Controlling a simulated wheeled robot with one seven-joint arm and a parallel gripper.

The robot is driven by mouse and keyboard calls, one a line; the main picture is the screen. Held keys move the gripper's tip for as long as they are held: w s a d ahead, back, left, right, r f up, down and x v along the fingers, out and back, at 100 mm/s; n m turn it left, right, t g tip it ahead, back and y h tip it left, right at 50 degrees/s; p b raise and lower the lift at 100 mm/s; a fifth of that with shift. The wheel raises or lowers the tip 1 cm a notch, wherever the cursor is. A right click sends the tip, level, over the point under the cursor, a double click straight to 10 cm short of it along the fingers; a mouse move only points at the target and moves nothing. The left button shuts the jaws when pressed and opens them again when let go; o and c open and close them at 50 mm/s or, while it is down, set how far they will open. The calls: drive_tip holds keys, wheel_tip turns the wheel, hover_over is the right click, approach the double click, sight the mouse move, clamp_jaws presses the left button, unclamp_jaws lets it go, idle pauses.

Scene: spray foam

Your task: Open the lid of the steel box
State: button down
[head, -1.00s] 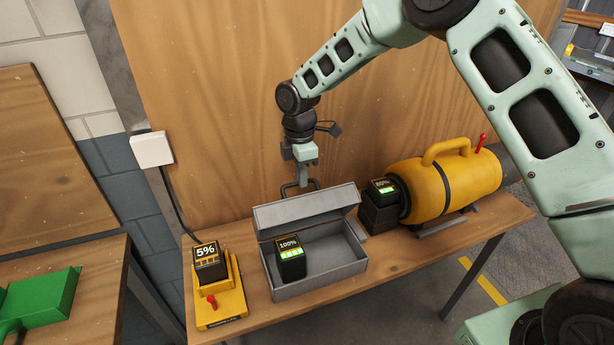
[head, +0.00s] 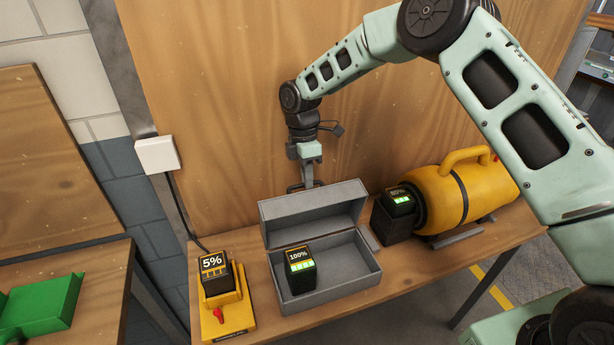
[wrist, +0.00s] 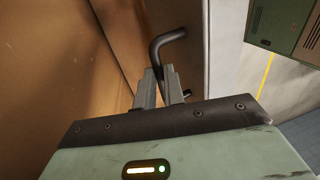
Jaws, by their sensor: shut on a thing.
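The steel box (head: 340,296) stands on the wooden table, its lid (head: 313,212) raised and tilted back, so the inside shows. A black battery (head: 300,270) reading 100% stands in the left part of the box. My gripper (head: 307,183) is behind the raised lid, at its handle. In the wrist view my gripper (wrist: 160,90) is shut on the dark bent handle (wrist: 165,45), which sticks out past the fingers. The lid's grey face (wrist: 225,50) is on the right there. In the head view the lid hides much of the handle.
A yellow charger (head: 228,312) with a 5% battery (head: 214,275) stands left of the box. A yellow tank (head: 470,195) with a battery (head: 398,210) at its end lies to the right. A wooden wall (head: 220,120) rises close behind my gripper.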

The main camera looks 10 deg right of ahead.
drive_tip(key=c, duration=1.5)
unclamp_jaws()
drive_tip(key=shift+s+d+f, duration=0.1)
drive_tip(key=shift+s+f, duration=0.05)
drive_tip(key=shift+f, duration=0.1)
drive_tip(key=shift+r, duration=0.1)
drive_tip(key=shift+r+b, duration=0.4)
drive_tip(key=shift+r, duration=0.15)
drive_tip(key=shift+s+b+v, duration=0.3)
drive_tip(key=shift+b+v, duration=0.25)
drive_tip(key=shift+v, duration=0.9)
drive_tip(key=shift+s+b+v, duration=0.3)
drive_tip(key=shift+b+v, duration=0.2)
drive_tip(key=shift+v, duration=0.95)
drive_tip(key=shift+s+b+v, duration=0.3)
drive_tip(key=shift+b+v, duration=0.25)
drive_tip(key=shift+v, duration=0.9)
drive_tip(key=shift+d+r, duration=0.1)
drive_tip(key=shift+r, duration=0.1)
